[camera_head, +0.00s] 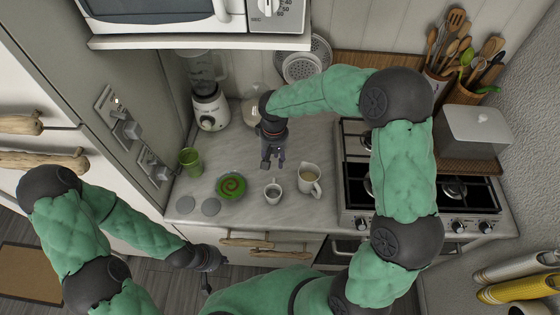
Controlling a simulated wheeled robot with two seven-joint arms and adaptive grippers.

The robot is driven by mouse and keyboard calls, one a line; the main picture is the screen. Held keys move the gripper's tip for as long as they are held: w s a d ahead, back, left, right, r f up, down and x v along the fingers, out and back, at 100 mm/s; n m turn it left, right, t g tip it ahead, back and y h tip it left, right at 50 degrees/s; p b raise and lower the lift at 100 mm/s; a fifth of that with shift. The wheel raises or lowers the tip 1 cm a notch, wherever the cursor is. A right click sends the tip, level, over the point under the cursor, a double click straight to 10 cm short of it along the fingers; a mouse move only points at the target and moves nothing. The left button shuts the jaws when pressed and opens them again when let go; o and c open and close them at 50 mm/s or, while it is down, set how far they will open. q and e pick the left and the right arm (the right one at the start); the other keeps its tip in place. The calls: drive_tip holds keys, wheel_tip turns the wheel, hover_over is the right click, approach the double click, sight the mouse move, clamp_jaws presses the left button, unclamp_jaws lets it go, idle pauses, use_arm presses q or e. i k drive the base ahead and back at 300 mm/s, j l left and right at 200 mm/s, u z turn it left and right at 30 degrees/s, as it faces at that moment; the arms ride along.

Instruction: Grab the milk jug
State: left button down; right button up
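The milk jug (309,184) is a small white jug with pale liquid inside. It stands upright on the grey counter (235,160), its handle toward the front right. My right gripper (273,164) hangs over the counter to the left of the jug and slightly behind it, apart from it. Its two fingers point down with a gap between them and nothing in it. My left gripper (207,283) is low in front of the counter's drawers, away from the jug; its fingers are too small and dark to read.
A small cup (273,197) stands just left of the jug. The stove (453,190) is to the right. A microwave shelf (200,41) overhangs the back.

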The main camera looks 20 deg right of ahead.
sight(309, 174)
drive_tip(key=k+l, duration=0.1)
drive_tip(key=l, duration=0.3)
drive_tip(key=k+l+z, duration=0.1)
drive_tip(key=l, duration=0.3)
drive_tip(key=k+l, duration=0.1)
drive_tip(key=l, duration=0.3)
drive_tip(key=z, duration=0.05)
